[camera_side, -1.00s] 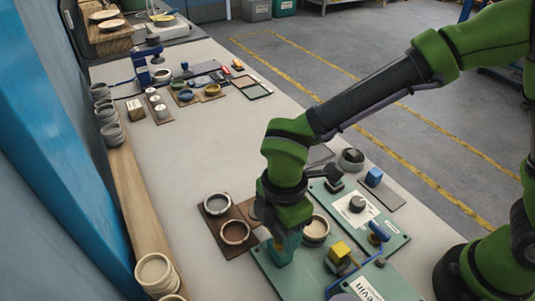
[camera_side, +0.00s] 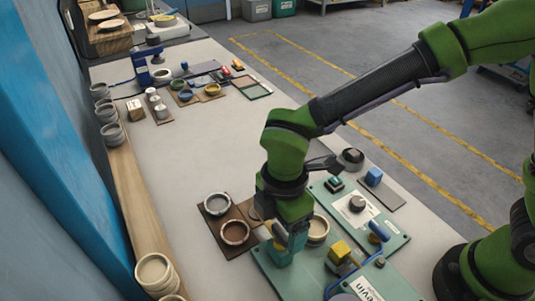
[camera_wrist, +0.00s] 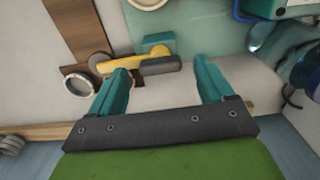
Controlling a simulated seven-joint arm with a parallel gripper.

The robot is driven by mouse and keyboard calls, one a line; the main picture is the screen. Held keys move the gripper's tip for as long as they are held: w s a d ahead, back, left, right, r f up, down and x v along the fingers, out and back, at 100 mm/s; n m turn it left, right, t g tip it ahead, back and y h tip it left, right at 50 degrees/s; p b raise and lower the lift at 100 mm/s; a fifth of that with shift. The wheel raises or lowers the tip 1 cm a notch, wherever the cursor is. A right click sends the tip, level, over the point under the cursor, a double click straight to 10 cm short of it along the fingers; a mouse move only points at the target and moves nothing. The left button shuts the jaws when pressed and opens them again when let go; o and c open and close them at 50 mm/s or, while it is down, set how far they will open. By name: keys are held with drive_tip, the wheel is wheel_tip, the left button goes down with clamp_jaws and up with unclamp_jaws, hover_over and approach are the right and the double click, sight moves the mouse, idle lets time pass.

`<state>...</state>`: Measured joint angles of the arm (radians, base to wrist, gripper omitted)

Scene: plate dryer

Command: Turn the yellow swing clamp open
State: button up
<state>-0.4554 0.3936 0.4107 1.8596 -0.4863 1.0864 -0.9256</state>
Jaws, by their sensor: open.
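The yellow swing clamp (camera_wrist: 128,65) shows in the wrist view as a yellow bar with a round grey end at its left and a dark grey piece at its right. A teal block (camera_wrist: 157,41) sits just beyond it. My gripper (camera_wrist: 160,76) is open, its two teal fingers wide apart. The clamp's right part lies ahead of the gap, and the left finger appears close to the bar; I cannot tell whether they touch. In the side view my gripper (camera_side: 284,246) points down over the green plate's left corner and partly hides the clamp (camera_side: 264,232).
A green plate (camera_side: 290,280) carries a yellow block (camera_side: 340,250) and a blue handle. A brown board (camera_side: 215,232) with round dishes lies left of my gripper. Another green panel (camera_side: 335,205) with a dark knob stands behind. The grey tabletop farther back has free room.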

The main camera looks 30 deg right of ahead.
wheel_tip(320, 180, up, 16)
drive_tip(key=shift+f, duration=0.25)
